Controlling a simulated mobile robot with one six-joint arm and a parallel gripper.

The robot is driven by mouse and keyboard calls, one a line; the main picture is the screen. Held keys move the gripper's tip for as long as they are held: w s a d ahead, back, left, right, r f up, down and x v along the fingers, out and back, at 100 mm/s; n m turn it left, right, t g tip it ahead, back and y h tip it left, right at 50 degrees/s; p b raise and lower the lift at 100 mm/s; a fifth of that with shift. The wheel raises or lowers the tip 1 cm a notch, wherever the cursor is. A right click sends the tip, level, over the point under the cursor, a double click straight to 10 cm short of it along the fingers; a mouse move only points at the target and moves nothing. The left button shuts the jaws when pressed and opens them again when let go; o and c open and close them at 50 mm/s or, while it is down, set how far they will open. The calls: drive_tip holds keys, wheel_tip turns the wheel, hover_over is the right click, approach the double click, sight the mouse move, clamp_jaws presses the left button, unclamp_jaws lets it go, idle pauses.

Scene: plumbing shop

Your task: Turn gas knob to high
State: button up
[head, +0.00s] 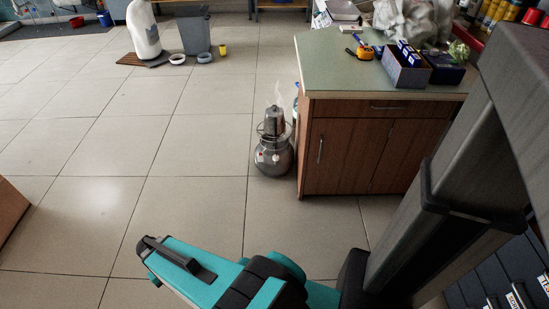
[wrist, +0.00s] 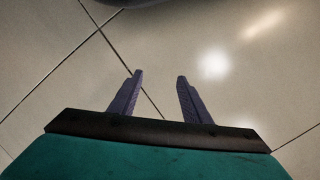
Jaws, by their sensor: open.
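A grey round gas heater or burner (head: 273,147) stands on the tiled floor, just left of the wooden cabinet. It has a wire guard and a darker cylinder on top, and a small red spot shows on its body. I cannot make out a gas knob or its setting at this size. In the wrist view my gripper (wrist: 158,76) is open and empty, with its two fingers apart over bare floor. In the head view my teal arm reaches across the bottom, well short of the heater, and the fingers are not clear there.
A wooden cabinet (head: 349,147) with a green top stands right of the heater. On it are a tape measure (head: 362,51) and a box (head: 404,72). A grey bin (head: 194,35) and white tank (head: 144,30) stand at the back left. The floor between is clear.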

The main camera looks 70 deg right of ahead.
drive_tip(key=w+d+r+m+t+b, duration=0.1)
drive_tip(key=w+d+m, duration=0.15)
drive_tip(key=d, duration=0.55)
drive_tip(key=w+d+r+m+b, duration=0.15)
drive_tip(key=w+d, duration=0.25)
drive_tip(key=d, duration=0.4)
drive_tip(key=m+t+h+b, duration=0.1)
drive_tip(key=m+h+b, duration=0.4)
drive_tip(key=m, duration=0.7)
approach(276, 156)
drive_tip(key=v, duration=0.6)
drive_tip(key=shift+d, duration=0.15)
drive_tip(key=shift+f+y, duration=0.1)
drive_tip(key=shift+y, duration=0.2)
drive_tip(key=b+x, duration=0.5)
drive_tip(key=x, duration=0.8)
drive_tip(key=shift+d+f, duration=0.2)
drive_tip(key=shift+f, duration=0.1)
drive_tip(key=shift+c, duration=0.2)
